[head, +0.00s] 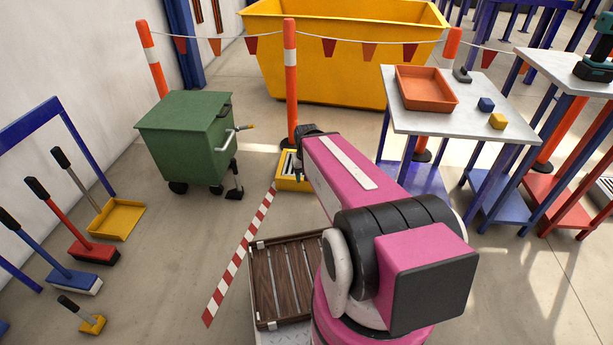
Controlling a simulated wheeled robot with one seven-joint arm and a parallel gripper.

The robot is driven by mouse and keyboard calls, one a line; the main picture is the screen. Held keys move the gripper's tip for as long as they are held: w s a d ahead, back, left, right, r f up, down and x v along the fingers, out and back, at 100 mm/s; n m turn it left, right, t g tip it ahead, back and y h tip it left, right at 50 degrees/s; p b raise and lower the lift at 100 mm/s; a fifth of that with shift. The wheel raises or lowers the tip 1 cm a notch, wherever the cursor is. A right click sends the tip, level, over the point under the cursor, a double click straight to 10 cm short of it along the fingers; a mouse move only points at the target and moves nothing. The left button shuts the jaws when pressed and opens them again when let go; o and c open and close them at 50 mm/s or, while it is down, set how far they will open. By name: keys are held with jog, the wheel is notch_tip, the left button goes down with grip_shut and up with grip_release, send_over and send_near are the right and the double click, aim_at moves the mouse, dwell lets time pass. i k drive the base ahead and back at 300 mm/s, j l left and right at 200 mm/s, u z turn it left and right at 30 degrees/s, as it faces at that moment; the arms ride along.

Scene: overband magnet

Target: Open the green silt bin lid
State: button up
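The green silt bin (188,145) stands on the floor left of centre in the head view, on dark wheels. Its green lid (185,109) lies flat and shut on top. My gripper cannot be made out; the arm's far end is dark and partly hidden.
A red-and-white striped strip (238,258) lies on the floor before the bin. Orange posts (290,80) with bunting stand behind it, before a yellow skip (340,60). Brooms (75,245) stand left. A table (455,115) with an orange tray (425,90) stands right.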

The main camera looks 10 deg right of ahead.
aim_at(185, 110)
jog(key=i+j, duration=0.1)
jog(key=i, duration=0.4)
jog(key=i+j, duration=0.1)
jog(key=i, duration=0.45)
